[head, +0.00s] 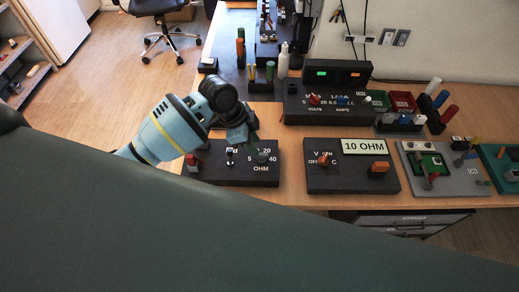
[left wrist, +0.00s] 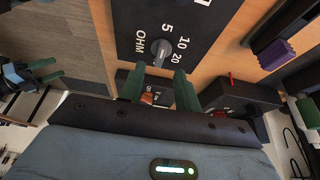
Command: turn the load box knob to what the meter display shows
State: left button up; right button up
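The black load box (head: 205,172) lies on the wooden table, marked OHM with numbers around a grey knob (left wrist: 161,48). I cannot tell surely which number the knob points at. The meter (head: 350,182) stands to the right of it, and its pale display (head: 366,146) reads 10 OHM. My left gripper (head: 256,150) is over the load box. In the left wrist view its two green fingers are apart, with the knob just ahead of and between their tips; contact is unclear. My right gripper (left wrist: 48,70) shows at the left of the wrist view, fingers apart, away from the box.
A grey board (head: 448,181) with parts lies to the right. Bins and coloured handles crowd the back right. A narrow strip of bare table (head: 292,165) separates load box and meter.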

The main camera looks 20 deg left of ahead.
aim_at(261, 154)
pick_arm(q)
jog(key=shift+x, duration=2.35)
grip_shut()
